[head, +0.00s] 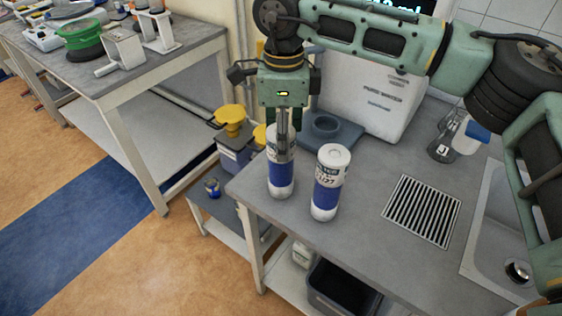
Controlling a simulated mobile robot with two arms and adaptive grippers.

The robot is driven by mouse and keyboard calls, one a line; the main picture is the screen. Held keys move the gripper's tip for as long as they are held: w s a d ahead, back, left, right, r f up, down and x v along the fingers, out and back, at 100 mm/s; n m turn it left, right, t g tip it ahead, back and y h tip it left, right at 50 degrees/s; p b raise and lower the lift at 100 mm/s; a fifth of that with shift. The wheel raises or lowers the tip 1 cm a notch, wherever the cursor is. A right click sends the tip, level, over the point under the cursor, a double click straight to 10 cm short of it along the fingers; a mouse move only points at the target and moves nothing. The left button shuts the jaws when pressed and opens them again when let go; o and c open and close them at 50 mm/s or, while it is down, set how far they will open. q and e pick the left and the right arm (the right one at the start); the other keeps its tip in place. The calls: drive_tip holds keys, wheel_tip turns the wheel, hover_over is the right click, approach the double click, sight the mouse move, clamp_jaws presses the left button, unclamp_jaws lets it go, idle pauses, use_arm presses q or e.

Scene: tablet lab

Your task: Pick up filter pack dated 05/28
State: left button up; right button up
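Two white and blue cylindrical filter packs stand upright on the grey counter in the head view. The left pack (281,183) is partly covered by my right gripper (284,145), which points down with a finger in front of the pack's upper part. Its date is hidden. The far finger is hidden too, so I cannot tell whether the gripper grips the pack. The right pack (328,188) stands apart from the gripper; its printed date is small and seems to end in 27. My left gripper is not in view.
A white water unit (375,90) with a blue-grey base stands behind the packs. A drain grille (422,210), a sink (500,245) and a flask (445,148) are to the right. The counter's front edge (300,262) is close to the packs.

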sight(281, 164)
drive_tip(key=shift+a+f+p, duration=0.15)
drive_tip(key=shift+f+p, duration=0.25)
drive_tip(key=shift+f, duration=0.8)
drive_tip(key=shift+a+f+p, duration=0.1)
drive_tip(key=shift+f+p, duration=0.25)
drive_tip(key=shift+f, duration=0.8)
clamp_jaws()
drive_tip(key=shift+r, duration=0.1)
